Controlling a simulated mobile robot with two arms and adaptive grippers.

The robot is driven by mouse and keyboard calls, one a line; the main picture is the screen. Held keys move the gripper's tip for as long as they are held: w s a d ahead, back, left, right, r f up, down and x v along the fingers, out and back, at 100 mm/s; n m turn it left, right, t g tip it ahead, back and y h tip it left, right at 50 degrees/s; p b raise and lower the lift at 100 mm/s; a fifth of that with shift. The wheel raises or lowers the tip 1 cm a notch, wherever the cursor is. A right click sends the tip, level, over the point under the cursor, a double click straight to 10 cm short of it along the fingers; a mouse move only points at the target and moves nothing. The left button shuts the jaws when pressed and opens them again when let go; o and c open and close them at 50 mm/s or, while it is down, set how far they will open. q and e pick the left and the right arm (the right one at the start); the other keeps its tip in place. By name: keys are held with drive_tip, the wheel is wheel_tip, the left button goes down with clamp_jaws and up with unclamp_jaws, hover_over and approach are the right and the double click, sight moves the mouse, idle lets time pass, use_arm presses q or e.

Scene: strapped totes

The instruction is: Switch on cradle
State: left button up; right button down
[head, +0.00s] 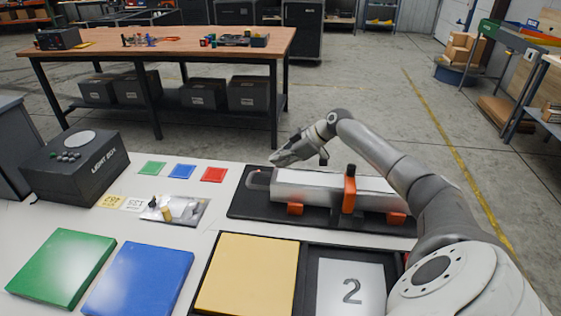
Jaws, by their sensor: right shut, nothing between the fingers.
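The cradle is a black base (240,207) on the white table, holding a long silver box (315,190). An orange clasp (349,188) stands upright across the box, and small orange blocks (295,209) sit along its front. My right gripper (274,161) is shut and empty. In the picture it shows just above the left end of the box, fingers pointing left; I cannot tell whether it touches anything. No switch can be made out clearly on the cradle. My left gripper is not in view.
A black light box (77,172) stands at the left. Small green, blue and red tiles (213,174) lie behind a metal plate (175,210). Green (62,266), blue (138,281) and yellow (247,274) panels lie in front, beside a panel marked 2 (350,288).

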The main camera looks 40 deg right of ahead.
drive_tip(key=shift+s+a+r+p, duration=0.15)
drive_tip(key=shift+s+a+p, duration=0.4)
drive_tip(key=shift+a+p, duration=0.15)
drive_tip(key=shift+d, duration=0.1)
drive_tip(key=v, duration=1.2)
idle(0.6)
